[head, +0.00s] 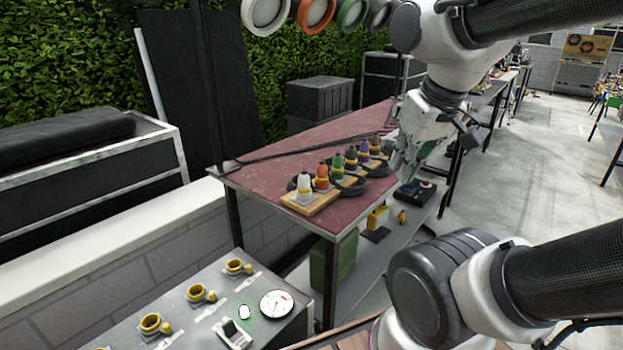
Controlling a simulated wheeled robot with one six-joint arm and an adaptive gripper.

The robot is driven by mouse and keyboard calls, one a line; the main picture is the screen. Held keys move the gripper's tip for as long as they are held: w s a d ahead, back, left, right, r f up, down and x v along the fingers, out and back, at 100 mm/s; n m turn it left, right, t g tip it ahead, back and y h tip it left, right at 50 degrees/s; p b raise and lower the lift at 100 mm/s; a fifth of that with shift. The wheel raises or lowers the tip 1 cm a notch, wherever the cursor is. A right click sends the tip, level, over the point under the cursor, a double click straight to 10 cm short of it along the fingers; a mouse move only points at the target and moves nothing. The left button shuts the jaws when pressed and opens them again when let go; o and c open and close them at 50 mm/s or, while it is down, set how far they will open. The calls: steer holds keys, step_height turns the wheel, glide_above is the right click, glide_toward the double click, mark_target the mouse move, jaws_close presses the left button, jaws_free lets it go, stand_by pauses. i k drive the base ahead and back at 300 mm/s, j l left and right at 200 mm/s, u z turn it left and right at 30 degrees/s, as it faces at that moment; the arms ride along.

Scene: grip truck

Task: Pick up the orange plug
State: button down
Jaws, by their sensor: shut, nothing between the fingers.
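The orange plug (321,178) stands upright on a wooden block on the red-topped table (255,178). It is second from the near end of a row, between a white plug (304,190) and a green plug (337,166). My gripper (403,168) points down at the right of the row, near the table's right edge, apart from the orange plug. It is shut and empty. The fingertips are small and partly blend with the arm in the head view.
Blue and purple plugs (363,150) stand farther back in the row. Coloured rings (311,12) hang above. A grey panel with yellow ring fittings (196,292) and a gauge (276,304) is in front. A lower shelf (400,225) holds small items. Open floor lies at right.

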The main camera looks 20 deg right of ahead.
mark_target(322, 175)
steer(key=z, duration=0.35)
steer(key=u, duration=2.3)
steer(key=z, duration=2.3)
steer(key=i+l+z, duration=0.35)
steer(key=i+l, duration=0.4)
